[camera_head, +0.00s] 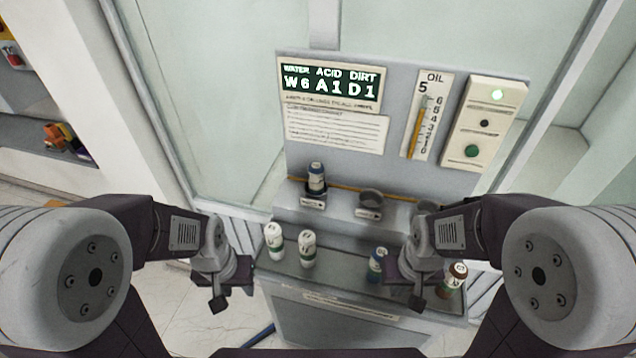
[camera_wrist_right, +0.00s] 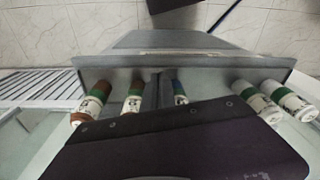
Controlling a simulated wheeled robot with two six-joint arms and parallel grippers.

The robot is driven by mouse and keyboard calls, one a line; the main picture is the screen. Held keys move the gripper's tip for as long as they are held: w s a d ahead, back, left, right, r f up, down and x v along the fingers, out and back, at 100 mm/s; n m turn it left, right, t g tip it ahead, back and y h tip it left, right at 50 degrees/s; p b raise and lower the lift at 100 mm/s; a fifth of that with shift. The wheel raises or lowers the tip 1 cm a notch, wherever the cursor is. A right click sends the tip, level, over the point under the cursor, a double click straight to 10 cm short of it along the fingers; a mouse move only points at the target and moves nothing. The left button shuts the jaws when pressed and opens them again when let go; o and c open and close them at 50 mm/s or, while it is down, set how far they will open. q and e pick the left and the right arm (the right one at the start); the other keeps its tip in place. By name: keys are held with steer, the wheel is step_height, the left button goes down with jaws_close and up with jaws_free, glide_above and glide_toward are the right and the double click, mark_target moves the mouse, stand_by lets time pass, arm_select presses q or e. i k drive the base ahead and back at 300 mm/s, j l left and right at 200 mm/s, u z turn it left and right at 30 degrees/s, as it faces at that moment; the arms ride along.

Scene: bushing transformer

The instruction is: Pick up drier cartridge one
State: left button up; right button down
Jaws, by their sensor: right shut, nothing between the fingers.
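Several small cartridges stand on the grey bench. Two white ones with green bands, the left (camera_head: 273,239) and the right (camera_head: 307,248), stand at the bench's left; both also show in the right wrist view. A blue one (camera_head: 377,265) stands near the middle right, and brown ones (camera_head: 457,276) at the right, partly hidden by my right arm. I cannot tell which is drier cartridge one. My right gripper (camera_head: 418,302) is shut and empty, in front of the bench between blue and brown cartridges. My left gripper (camera_head: 218,303) hangs left of the bench, apart from the cartridges; its jaws are unclear.
A blue-and-white cartridge (camera_head: 316,178) stands in the left holder on the raised ledge. The middle holder (camera_head: 369,198) looks empty; another is partly hidden by my right arm. The panel display (camera_head: 331,83) reads W6 A1 D1. A shelf (camera_head: 40,145) is far left.

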mark_target(316, 169)
steer(key=i+j+z, duration=0.1)
steer(key=j+z, duration=0.3)
steer(key=j, duration=0.35)
steer(key=j+z, duration=0.35)
steer(key=j, duration=0.4)
steer(key=k+j+z, duration=0.15)
steer(key=j+z, duration=0.25)
steer(key=j, duration=0.35)
steer(key=i+j, duration=0.4)
